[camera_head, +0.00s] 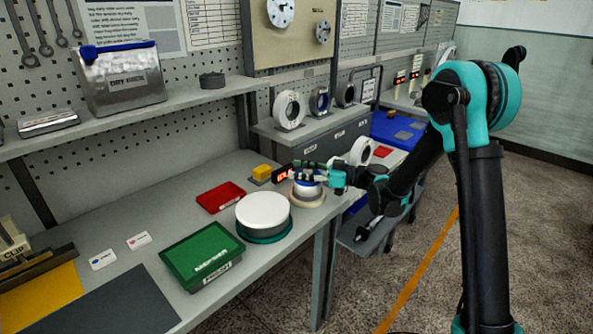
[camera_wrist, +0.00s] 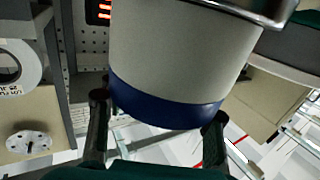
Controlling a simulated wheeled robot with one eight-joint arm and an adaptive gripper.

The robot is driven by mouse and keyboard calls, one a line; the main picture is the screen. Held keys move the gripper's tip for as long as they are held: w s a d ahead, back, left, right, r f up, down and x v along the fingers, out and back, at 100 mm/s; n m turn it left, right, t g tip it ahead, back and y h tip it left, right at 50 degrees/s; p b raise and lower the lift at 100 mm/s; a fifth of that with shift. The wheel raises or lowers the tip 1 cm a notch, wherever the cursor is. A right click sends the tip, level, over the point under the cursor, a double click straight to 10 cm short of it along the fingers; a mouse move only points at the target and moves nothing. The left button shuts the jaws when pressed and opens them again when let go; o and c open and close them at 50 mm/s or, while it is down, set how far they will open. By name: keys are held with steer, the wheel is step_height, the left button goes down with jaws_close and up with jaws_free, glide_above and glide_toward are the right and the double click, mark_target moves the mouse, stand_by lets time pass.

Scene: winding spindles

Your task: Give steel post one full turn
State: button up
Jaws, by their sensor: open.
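The steel post (camera_head: 307,189) looks to be the short grey cylinder with a blue band, standing on a pale round base at the bench's right end. In the wrist view the post (camera_wrist: 180,50) fills the upper middle, its blue band at the lower end in the picture. My gripper (camera_head: 308,174) is at the post, reaching in from the right. In the wrist view my gripper's fingers (camera_wrist: 160,108) are open, one on each side of the blue band. I cannot tell whether either finger touches it. My gripper partly hides the post in the head view.
A white-topped drum (camera_head: 264,211) stands just left of the post. A red tray (camera_head: 221,197), a yellow block (camera_head: 262,172) and a green box (camera_head: 203,254) are nearby on the bench (camera_head: 170,215). A small display with red digits (camera_head: 283,174) is close beside my gripper.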

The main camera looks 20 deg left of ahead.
steer(key=shift+s+a, duration=0.1)
steer(key=shift+a, duration=0.4)
jaws_close()
